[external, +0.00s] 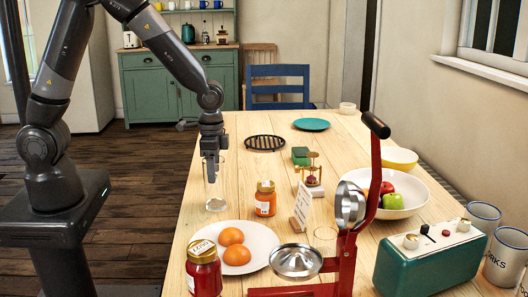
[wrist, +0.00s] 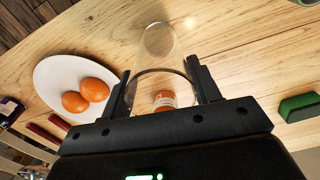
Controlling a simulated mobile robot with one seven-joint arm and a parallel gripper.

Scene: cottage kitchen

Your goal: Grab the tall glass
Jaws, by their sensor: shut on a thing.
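The tall glass (external: 215,203) is clear and see-through, at the left edge of the wooden table in the external view, roughly upright. My gripper (external: 211,172) comes down from above and is shut on the upper part of the glass. In the wrist view the glass (wrist: 160,42) stands between the two fingers of my gripper (wrist: 160,82), with a finger on each side. I cannot tell whether its base touches the table.
An orange jar (external: 265,199) stands right of the glass. A white plate (external: 262,236) with two oranges lies in front, beside a red jar (external: 204,270). A black trivet (external: 265,143) lies behind. A red juice press (external: 362,220) stands front right. Bare table (external: 240,176) lies between glass and trivet.

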